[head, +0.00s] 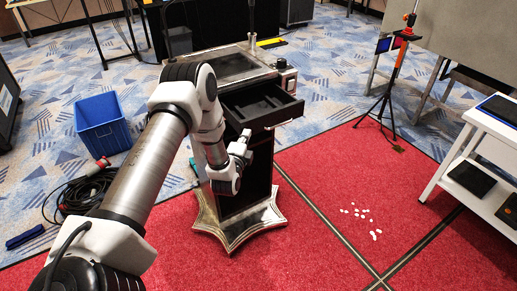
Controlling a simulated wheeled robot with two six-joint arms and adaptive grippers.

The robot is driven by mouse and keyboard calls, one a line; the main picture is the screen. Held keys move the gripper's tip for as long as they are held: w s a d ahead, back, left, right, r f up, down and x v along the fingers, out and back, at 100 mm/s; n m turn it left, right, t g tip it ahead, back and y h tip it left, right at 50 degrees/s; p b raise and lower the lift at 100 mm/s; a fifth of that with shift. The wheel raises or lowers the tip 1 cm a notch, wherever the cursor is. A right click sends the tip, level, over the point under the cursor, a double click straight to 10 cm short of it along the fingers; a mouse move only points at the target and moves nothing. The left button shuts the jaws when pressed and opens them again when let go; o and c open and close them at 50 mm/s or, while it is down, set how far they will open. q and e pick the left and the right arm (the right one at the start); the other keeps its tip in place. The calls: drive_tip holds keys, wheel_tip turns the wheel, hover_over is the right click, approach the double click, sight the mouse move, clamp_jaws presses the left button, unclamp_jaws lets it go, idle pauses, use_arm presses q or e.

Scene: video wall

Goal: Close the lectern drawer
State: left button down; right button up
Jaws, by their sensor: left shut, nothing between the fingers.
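The lectern (243,190) stands on a star-shaped metal foot, with a slanted dark top above. Its drawer (285,113) is pulled out toward the front right, and its dark, divided inside shows. A thin handle runs along the drawer's front. My left arm reaches in from the left, in front of the lectern. My left gripper (245,138) is shut and empty, pointing up just below and left of the drawer's front. It looks apart from the drawer, though the gap is hard to judge. The arm hides part of the lectern's left side. My right gripper is not in view.
A blue crate (102,124) and a coiled black cable (80,192) lie at left. A tripod (388,95) and a white shelf cart (478,150) stand at right. Small white pieces (362,212) lie on the red carpet, which is otherwise clear right of the lectern.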

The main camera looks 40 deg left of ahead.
sight(225, 110)
use_arm(q)
drive_tip(key=w+a, duration=0.2)
drive_tip(key=a, duration=0.2)
drive_tip(key=w+a+b, duration=0.1)
drive_tip(key=a, duration=0.4)
drive_tip(key=w+a+b, duration=0.1)
drive_tip(key=w+a, duration=0.1)
drive_tip(key=a, duration=0.3)
drive_tip(key=shift+w+f, duration=0.15)
drive_tip(key=shift+w, duration=0.2)
drive_tip(key=shift+w+a, duration=0.15)
drive_tip(key=shift+a, duration=0.2)
drive_tip(key=shift+a+r, duration=0.15)
drive_tip(key=shift+r, duration=0.35)
drive_tip(key=shift+w, duration=0.1)
